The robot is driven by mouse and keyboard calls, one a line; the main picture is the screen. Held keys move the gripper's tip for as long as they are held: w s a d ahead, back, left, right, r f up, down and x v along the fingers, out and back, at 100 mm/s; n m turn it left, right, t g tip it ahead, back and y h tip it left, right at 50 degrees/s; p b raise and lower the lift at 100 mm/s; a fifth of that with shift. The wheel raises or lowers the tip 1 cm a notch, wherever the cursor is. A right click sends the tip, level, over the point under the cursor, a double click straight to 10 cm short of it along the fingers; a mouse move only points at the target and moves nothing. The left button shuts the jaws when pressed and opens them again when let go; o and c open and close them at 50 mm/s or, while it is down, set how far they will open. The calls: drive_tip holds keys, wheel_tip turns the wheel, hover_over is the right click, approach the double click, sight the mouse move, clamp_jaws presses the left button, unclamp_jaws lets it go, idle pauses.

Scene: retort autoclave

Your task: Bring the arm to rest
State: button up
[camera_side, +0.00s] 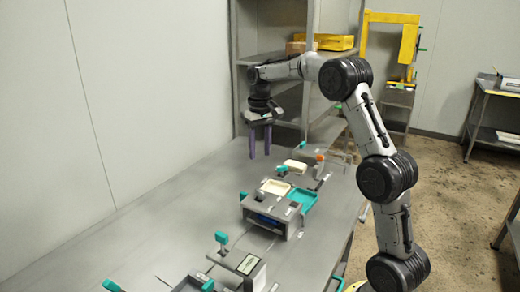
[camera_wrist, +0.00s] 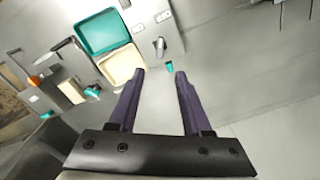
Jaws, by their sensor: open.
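My gripper (camera_side: 260,154) has two dark purple fingers and hangs pointing down above the far left part of the grey table (camera_side: 165,213). It is open, with nothing between the fingers. My arm reaches in from the right.
A grey box unit (camera_side: 268,225) carries the cream tray (camera_side: 275,187) and the teal tray (camera_side: 303,200) on the table. A teal-topped lever (camera_side: 221,238) stands nearer. Shelving (camera_side: 262,40) rises behind my gripper. The left side of the table is clear.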

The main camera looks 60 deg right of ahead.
drive_tip(key=s+a+r+n+t, duration=0.2)
drive_tip(key=s+a+r, duration=0.3)
drive_tip(key=a+r, duration=0.15)
drive_tip(key=s+a+r+n+t, duration=0.1)
drive_tip(key=s+a+r, duration=0.45)
drive_tip(key=a, duration=0.25)
drive_tip(key=s+a+f+n+t, duration=0.25)
drive_tip(key=s+a, duration=0.35)
drive_tip(key=s, duration=0.5)
drive_tip(key=s+a+f, duration=0.1)
drive_tip(key=s+f, duration=0.4)
drive_tip(key=f, duration=0.2)
drive_tip(key=shift+f, duration=0.35)
